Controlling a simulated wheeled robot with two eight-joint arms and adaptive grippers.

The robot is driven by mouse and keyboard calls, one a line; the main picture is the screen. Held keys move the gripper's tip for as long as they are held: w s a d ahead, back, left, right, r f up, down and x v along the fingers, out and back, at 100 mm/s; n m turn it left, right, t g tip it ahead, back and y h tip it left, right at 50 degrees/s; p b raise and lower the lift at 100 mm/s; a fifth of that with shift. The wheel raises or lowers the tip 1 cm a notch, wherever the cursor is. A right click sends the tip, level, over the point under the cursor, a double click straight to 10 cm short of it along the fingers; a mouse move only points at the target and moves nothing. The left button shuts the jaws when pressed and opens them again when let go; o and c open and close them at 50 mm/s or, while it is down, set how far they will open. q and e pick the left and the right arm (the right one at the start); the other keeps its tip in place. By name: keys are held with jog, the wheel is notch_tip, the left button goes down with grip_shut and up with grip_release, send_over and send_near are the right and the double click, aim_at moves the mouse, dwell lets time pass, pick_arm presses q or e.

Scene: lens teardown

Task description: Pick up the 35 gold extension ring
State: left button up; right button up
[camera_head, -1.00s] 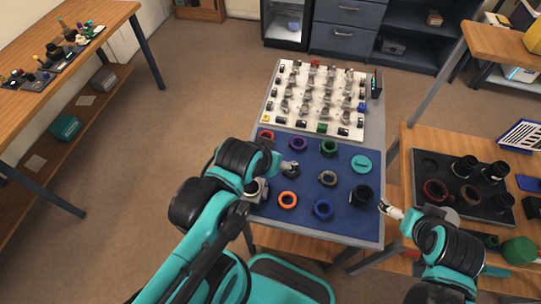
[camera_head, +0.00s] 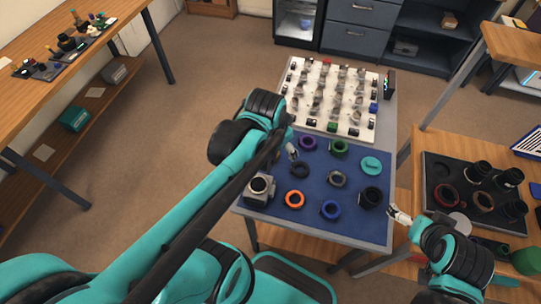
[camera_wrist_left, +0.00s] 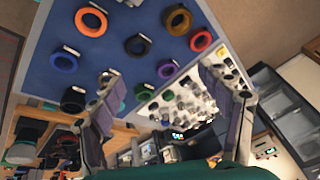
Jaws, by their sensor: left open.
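A gold-brown ring (camera_wrist_left: 177,20) with a pale tag lies on the blue mat (camera_wrist_left: 45,75), near the top of the left wrist view, between a black ring (camera_wrist_left: 137,45) and a red ring (camera_wrist_left: 200,40). In the head view my left arm hides that part of the mat. My left gripper (camera_wrist_left: 169,115) is open and empty, its fingers apart and away from the gold-brown ring. In the head view it is above the mat by the black ring, its fingertips (camera_head: 292,152) small. My right gripper (camera_head: 399,214) is at the table's right edge; its jaws are too small to judge.
Other rings lie close by: orange (camera_head: 294,199), blue (camera_head: 330,209), grey (camera_head: 337,179), purple (camera_head: 308,143) and green (camera_head: 339,147). A camera body (camera_head: 258,189) stands at the left edge. A white board (camera_head: 325,128) of small parts lies behind.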

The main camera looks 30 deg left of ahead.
aim_at(271, 155)
pick_arm(q)
jog(key=w+a+f+m+g, duration=0.1)
jog(key=w+a+f+m, duration=0.1)
jog(key=f, duration=0.1)
jog(key=w+a+f+m+g+b, duration=0.1)
jog(key=w+a+f+m, duration=0.1)
jog(key=f, duration=0.2)
jog(key=w+a+f+m+g, duration=0.1)
jog(key=a+f+g, duration=0.1)
jog(key=a+f, duration=0.1)
jog(key=shift+w+f+m+b, duration=0.3)
jog(key=shift+w+f+m, duration=0.1)
jog(key=shift+f, duration=0.1)
jog(key=shift+a+f, duration=0.15)
jog(key=shift+f, duration=0.15)
notch_tip(271, 155, down, 3)
jog(key=shift+r+b, duration=0.2)
jog(key=shift+b, duration=0.45)
jog(key=f+b, duration=0.2)
jog(key=f, duration=0.1)
jog(key=f+b, duration=0.1)
jog(key=f, duration=0.1)
jog(key=shift+w+d+f, duration=0.25)
jog(key=shift+w+d, duration=0.05)
jog(key=shift+w, duration=0.05)
jog(key=shift+r, duration=0.15)
jog(key=c, duration=1.3)
